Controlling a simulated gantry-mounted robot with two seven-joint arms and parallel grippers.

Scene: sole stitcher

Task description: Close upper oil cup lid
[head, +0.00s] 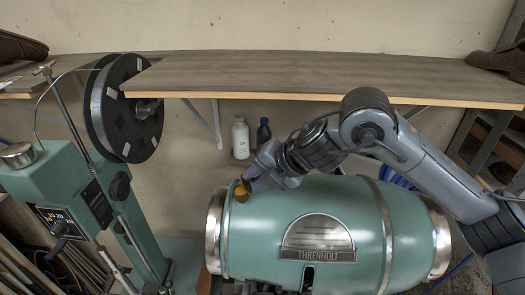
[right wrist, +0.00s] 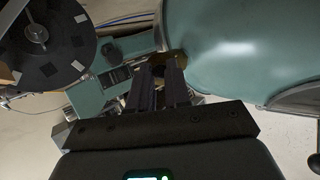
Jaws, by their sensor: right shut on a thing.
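A small brass oil cup (head: 241,194) sits on top of the left end of the green THRENHOLT barrel (head: 270,221). My right gripper (head: 250,176) reaches down to it from the upper right, its fingertips at the brass part. In the right wrist view the two dark fingers (right wrist: 166,76) are close together against the brass piece (right wrist: 170,57), at the barrel's edge. They are shut on the cup's lid, which they largely hide, so its angle cannot be told. My left gripper is not in view.
A wooden shelf (head: 330,75) runs along the wall above my right arm. A green post with a black spool (head: 112,108) stands at the left. A white bottle (head: 240,138) and a dark bottle (head: 264,132) stand behind the barrel.

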